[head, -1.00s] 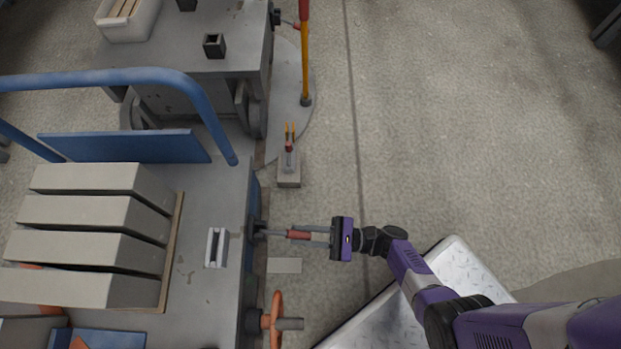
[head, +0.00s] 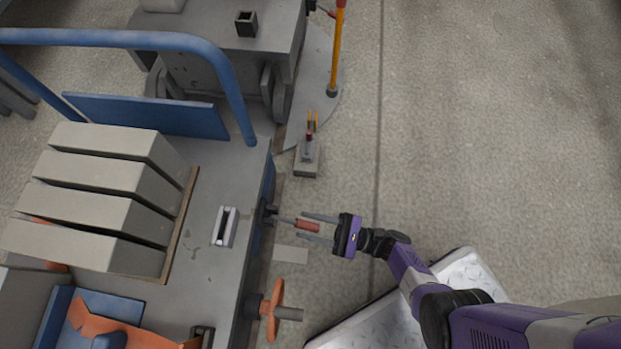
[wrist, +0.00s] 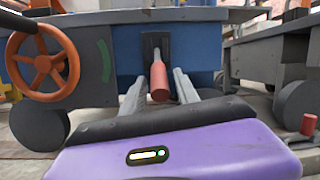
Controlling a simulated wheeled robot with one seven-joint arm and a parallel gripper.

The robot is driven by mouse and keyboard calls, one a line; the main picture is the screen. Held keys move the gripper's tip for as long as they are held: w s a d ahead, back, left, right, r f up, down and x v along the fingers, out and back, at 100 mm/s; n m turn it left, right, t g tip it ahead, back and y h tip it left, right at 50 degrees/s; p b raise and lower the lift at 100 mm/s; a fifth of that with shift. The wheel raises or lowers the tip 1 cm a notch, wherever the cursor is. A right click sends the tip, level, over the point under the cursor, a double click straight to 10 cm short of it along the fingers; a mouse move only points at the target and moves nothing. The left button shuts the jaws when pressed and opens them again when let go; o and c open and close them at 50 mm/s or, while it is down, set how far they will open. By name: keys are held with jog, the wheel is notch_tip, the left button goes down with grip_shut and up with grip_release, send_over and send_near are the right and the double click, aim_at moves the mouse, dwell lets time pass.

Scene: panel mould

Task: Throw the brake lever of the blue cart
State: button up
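The blue cart (head: 265,185) stands at the left, with a grey deck and a blue rail. Its brake lever (head: 307,226) has a red grip and sticks out from the cart's side towards me. In the wrist view the red grip (wrist: 160,82) comes out of a dark slotted plate on the blue panel. My gripper (head: 301,226) is open, with one finger on each side of the grip. A gap shows between the fingers and the grip. In the wrist view the gripper (wrist: 155,86) also straddles it.
An orange handwheel (head: 275,311) is on the same side of the cart, nearer me. A small floor pedestal (head: 307,160) with a red-and-yellow lever stands beyond. A yellow-and-red post (head: 336,55) rises farther back. Grey slabs (head: 105,205) load the deck. Floor to the right is clear.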

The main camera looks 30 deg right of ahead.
aim_at(310, 225)
dwell(0.3)
notch_tip(310, 225, up, 20)
jog(key=p, duration=1.4)
jog(key=shift+p, duration=0.35)
